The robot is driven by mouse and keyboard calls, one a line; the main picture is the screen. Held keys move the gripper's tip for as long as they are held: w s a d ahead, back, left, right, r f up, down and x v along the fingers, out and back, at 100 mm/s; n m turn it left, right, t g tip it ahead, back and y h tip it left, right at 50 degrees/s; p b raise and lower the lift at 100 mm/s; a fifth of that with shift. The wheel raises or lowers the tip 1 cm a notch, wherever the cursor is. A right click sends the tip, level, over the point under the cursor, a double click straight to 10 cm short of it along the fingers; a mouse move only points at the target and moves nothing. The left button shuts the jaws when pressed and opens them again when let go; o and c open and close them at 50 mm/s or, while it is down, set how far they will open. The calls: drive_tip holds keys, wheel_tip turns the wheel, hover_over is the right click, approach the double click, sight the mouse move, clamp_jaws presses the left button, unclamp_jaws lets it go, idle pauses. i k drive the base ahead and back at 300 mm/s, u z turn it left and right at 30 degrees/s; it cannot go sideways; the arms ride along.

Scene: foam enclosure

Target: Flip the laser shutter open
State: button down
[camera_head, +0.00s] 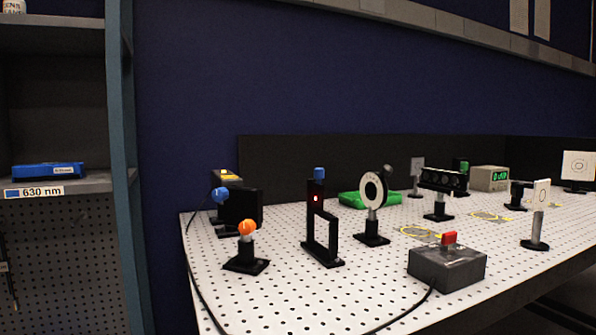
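The likely laser shutter (318,228) is a black upright mount near the left of the white perforated table. It has a blue knob on top, a small lit red light and an open rectangular frame at its lower right. I cannot tell for certain whether its flap is open or shut. Behind and left of it is a black box (243,207) with a blue knob at its left and a yellow label behind. My gripper is not in view.
Black cables cross the front. A shelf (70,188) is at left.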

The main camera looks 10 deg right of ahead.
sight(317, 189)
drive_tip(key=u, duration=2.45)
drive_tip(key=i, duration=1.55)
drive_tip(key=z, duration=2.8)
